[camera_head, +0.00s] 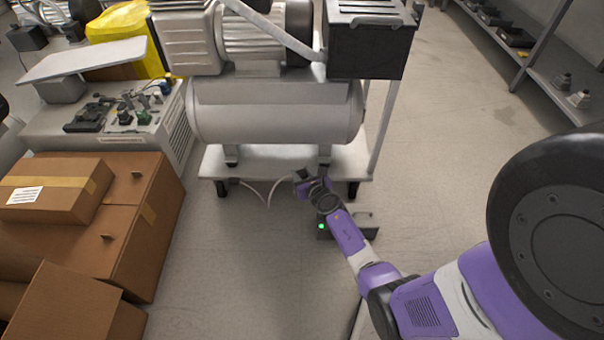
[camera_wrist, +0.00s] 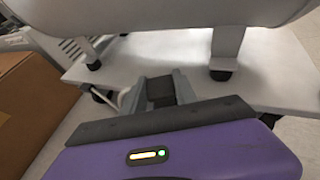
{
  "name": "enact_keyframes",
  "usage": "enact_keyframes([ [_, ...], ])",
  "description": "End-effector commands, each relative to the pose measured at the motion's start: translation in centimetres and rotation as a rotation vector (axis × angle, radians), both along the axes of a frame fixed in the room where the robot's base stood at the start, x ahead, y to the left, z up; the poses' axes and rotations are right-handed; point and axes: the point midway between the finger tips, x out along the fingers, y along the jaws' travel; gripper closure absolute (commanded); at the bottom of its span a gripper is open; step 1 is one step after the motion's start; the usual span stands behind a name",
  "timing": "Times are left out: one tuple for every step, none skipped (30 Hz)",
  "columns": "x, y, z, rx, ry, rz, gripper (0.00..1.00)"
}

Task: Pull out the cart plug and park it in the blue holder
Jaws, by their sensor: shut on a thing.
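The compressor cart (camera_head: 215,162) has a white deck on dark casters and carries a grey tank. My gripper (camera_head: 304,178) is low at the cart's front edge, near its right front caster. In the wrist view my gripper (camera_wrist: 160,92) is shut on a dark block, which I take to be the cart plug (camera_wrist: 160,88). A white cable (camera_head: 267,192) hangs below the deck towards the gripper; it also shows in the wrist view (camera_wrist: 127,98). I cannot tell whether the plug sits in a socket. I cannot make out a blue holder in either view.
A dark grey floor unit (camera_head: 362,222) with a green light stands partly behind my arm. Cardboard boxes (camera_head: 140,210) are stacked at left, beside a grey cabinet (camera_head: 150,135). A shelf rack (camera_head: 540,70) stands at upper right. The floor between boxes and arm is clear.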

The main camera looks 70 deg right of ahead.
Motion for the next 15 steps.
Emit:
enact_keyframes([
  [0.01,-0.01,-0.16,0.000,0.000,0.000,1.00],
  [0.02,0.00,-0.22,0.000,0.000,0.000,1.00],
  [0.02,-0.01,-0.29,0.000,0.000,0.000,1.00],
  [0.02,-0.01,-0.34,0.000,0.000,0.000,1.00],
  [0.02,-0.01,-0.40,0.000,0.000,0.000,1.00],
  [0.02,-0.01,-0.47,0.000,0.000,0.000,1.00],
  [0.02,-0.01,-0.53,0.000,0.000,0.000,1.00],
  [0.02,-0.01,-0.58,0.000,0.000,0.000,1.00],
  [0.02,-0.01,-0.65,0.000,0.000,0.000,1.00],
  [0.02,-0.01,-0.70,0.000,0.000,0.000,1.00],
  [0.02,-0.01,-0.67,-0.001,-0.001,0.000,0.64],
  [0.03,-0.01,-0.61,-0.001,-0.001,0.000,0.57],
  [0.01,-0.01,-0.60,0.000,0.000,0.000,0.57],
  [0.01,-0.01,-0.60,0.000,0.000,0.000,0.57],
  [0.01,-0.01,-0.60,0.000,0.000,0.000,0.57],
])
